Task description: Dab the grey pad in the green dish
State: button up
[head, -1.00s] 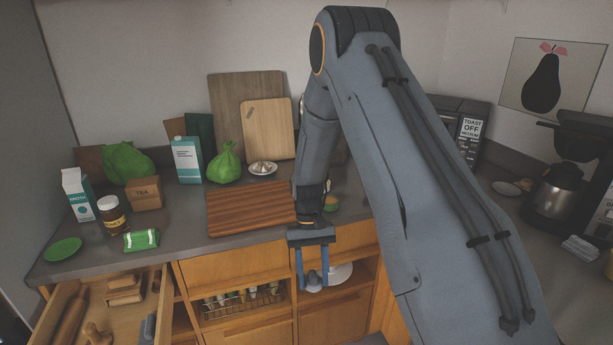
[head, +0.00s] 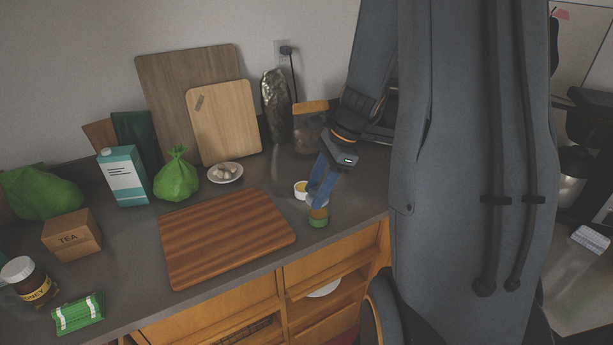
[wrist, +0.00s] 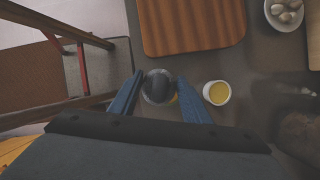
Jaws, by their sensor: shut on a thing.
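My gripper (head: 319,203) points down at the counter's front edge, right of the striped board. Its blue fingers also show in the wrist view (wrist: 158,100), closed around a small round dark grey thing, which looks like the grey pad (wrist: 157,85). A paler rim shows around it. In the head view a small green dish-like thing (head: 318,222) sits directly under the fingertips, with a tan part between. I cannot tell whether pad and dish touch. A white cup with yellow contents (head: 301,188) stands just behind; it also shows in the wrist view (wrist: 217,92).
The striped cutting board (head: 225,238) lies to the left. A white plate of pale pieces (head: 225,173), a green bag (head: 176,178) and a carton (head: 124,178) stand behind it. Shelves (head: 330,275) lie below the counter edge.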

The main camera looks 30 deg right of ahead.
jog(key=shift+w+d+f, duration=0.1)
notch_tip(320, 180, down, 6)
jog(key=b, duration=0.6)
jog(key=shift+r, duration=0.25)
jog(key=shift+f, duration=0.1)
jog(key=shift+f, duration=0.6)
dwell(2.3)
jog(key=shift+r, duration=0.15)
jog(key=shift+r+p, duration=3.4)
jog(key=shift+r, duration=0.05)
